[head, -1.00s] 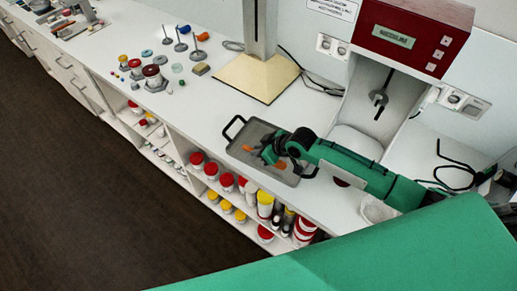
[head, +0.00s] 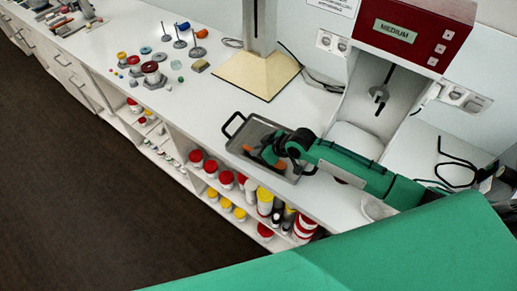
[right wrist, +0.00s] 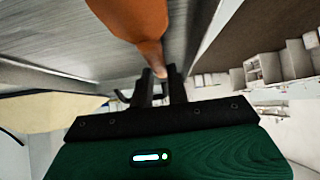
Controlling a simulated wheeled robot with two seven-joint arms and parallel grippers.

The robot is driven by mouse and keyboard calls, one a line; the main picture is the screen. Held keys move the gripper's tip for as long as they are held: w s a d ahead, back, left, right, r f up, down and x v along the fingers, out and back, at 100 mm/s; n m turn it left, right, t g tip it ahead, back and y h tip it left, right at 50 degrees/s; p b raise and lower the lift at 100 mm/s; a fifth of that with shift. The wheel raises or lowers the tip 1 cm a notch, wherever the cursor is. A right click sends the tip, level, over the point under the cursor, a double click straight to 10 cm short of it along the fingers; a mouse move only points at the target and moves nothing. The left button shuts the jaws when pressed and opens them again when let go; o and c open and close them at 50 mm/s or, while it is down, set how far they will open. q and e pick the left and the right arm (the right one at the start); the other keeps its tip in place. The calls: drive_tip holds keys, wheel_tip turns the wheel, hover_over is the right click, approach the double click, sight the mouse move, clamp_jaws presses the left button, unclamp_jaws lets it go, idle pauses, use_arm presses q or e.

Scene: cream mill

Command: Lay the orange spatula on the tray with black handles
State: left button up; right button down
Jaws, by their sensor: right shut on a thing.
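The tray with black handles (head: 257,127) lies on the white bench, grey and shallow. One black handle shows at its left end; my arm covers much of its right part. My right gripper (head: 266,155) is over the tray in the head view. The orange spatula (right wrist: 130,22) fills the top middle of the right wrist view, its narrow end between the fingertips (right wrist: 160,76). The right gripper is shut on it. In the head view only small orange bits of the spatula (head: 247,149) show; I cannot tell whether it touches the tray. My left gripper is out of view.
A red-topped machine (head: 411,30) stands behind my arm. A stand with a cream base (head: 255,78) is behind the tray. Jars and weights (head: 151,72) stand further left. Red- and yellow-lidded tubs fill the shelf below (head: 227,180).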

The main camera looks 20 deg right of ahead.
drive_tip(key=shift+f, duration=0.25)
drive_tip(key=c, duration=1.3)
unclamp_jaws()
drive_tip(key=shift+b+v, duration=1.95)
drive_tip(key=shift+v, duration=5)
drive_tip(key=shift+s+a+f, duration=0.1)
